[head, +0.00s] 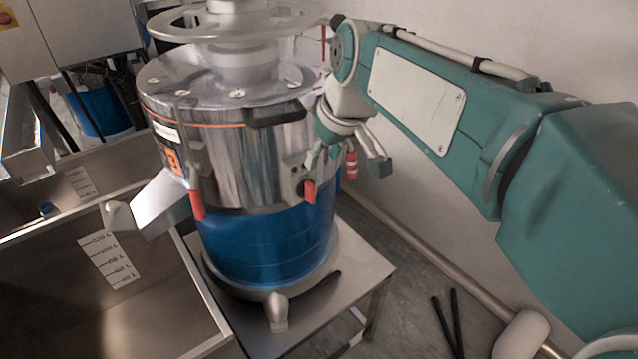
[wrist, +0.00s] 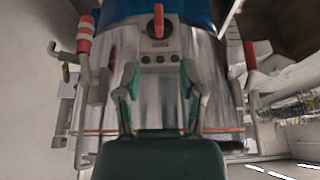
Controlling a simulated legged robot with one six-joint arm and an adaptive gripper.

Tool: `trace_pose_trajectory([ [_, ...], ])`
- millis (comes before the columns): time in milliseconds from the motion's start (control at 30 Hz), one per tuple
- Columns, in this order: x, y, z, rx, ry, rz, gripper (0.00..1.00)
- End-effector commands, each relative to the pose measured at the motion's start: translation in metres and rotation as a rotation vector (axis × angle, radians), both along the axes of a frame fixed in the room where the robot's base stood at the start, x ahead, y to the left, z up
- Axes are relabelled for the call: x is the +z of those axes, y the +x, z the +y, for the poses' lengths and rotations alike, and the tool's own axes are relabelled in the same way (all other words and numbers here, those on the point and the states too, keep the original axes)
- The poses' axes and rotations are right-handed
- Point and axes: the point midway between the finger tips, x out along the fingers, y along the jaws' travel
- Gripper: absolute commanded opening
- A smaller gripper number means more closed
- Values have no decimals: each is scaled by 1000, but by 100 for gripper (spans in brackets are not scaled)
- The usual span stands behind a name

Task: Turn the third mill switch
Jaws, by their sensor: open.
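The third mill (head: 250,160) is a steel drum with a blue lower body and an orange label with a 3, partly cut off. Its switch is a red lever (head: 309,191) on a small grey plate, on the drum side facing my arm. In the wrist view, the red switch (wrist: 158,20) stands upright in the picture at the top centre, above a row of small dark knobs. My gripper (head: 345,163) is open and empty beside the drum. In the wrist view, its spread fingers (wrist: 159,80) are in front of the steel wall, below the switch and apart from it.
A red-striped clamp handle (wrist: 85,35) is left of my fingers, and another red handle (wrist: 250,55) is at right. The mill stands on a steel stand (head: 345,270). A steel basin (head: 150,325) is at left, and a wall (head: 500,45) is behind my arm.

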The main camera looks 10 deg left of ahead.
Motion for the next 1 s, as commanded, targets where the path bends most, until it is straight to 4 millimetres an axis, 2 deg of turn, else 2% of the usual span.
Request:
trace_pose_trajectory([
  [533, -84, 22, 25, -2, -1, 4, 51],
  [700, -95, 25, 28, -4, 0, 2, 51],
  [967, -97, 26, 28, -4, 1, 1, 51],
  [1000, -97, 26, 28, -4, 0, 0, 42],
])
